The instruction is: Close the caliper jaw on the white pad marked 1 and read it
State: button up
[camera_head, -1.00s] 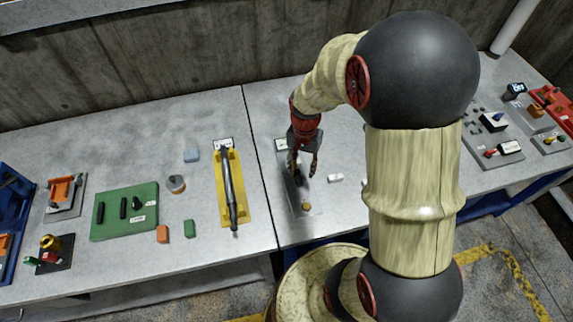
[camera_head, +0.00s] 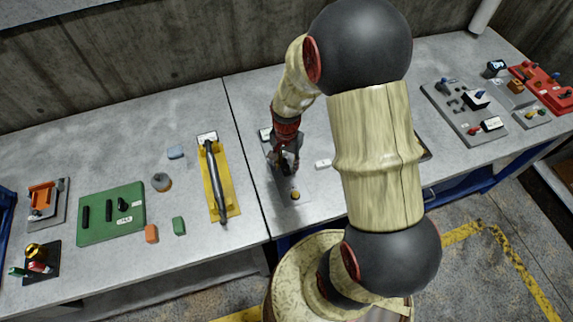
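My gripper (camera_head: 286,167) is low over a grey plate (camera_head: 306,184) on the bench. A dark part lies on this plate, mostly hidden by the fingers. It may be the caliper, but its jaw and scale cannot be made out. A yellow knob (camera_head: 295,195) sits at the plate's near end, just in front of the fingers. A small white block (camera_head: 323,164) lies right of the gripper. It may be the white pad, but no number on it is readable. The fingers look close around the dark part. Whether they touch it is not visible.
A yellow plate (camera_head: 231,207) with a dark bar stands left of my gripper, across the bench seam. A green board (camera_head: 100,228) and small blocks lie further left. My arm hides the bench to the right. More fixtures (camera_head: 470,110) stand at the far right.

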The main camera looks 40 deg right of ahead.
jog(key=shift+f, duration=0.15)
jog(key=shift+c, duration=0.8)
jog(key=c, duration=0.8)
